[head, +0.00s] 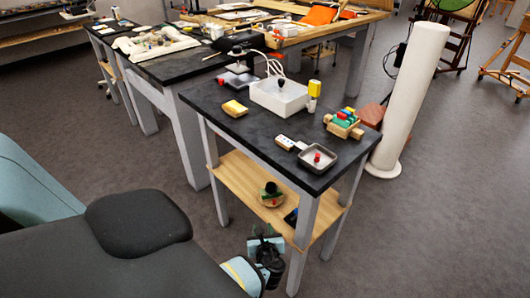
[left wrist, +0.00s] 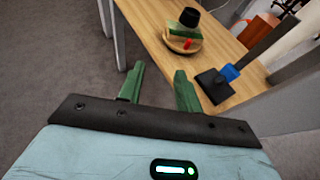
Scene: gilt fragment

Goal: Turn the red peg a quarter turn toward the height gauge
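On the wooden lower shelf, a small red peg (left wrist: 188,43) shows in the left wrist view, beside a green piece with a black top (left wrist: 189,17) in a round wooden dish (left wrist: 171,42). The dish also shows in the head view (head: 272,202). The height gauge appears to be the dark post on a black base (left wrist: 214,86) with a blue slider (left wrist: 230,72), to the right of the dish. My left gripper (left wrist: 159,72) has its two green fingers apart with nothing between them, short of the shelf. It shows low in the head view (head: 264,243). My right gripper is out of view.
The shelf (head: 240,180) lies under a dark tabletop (head: 255,128) on grey legs (head: 303,245). Open floor surrounds the left gripper.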

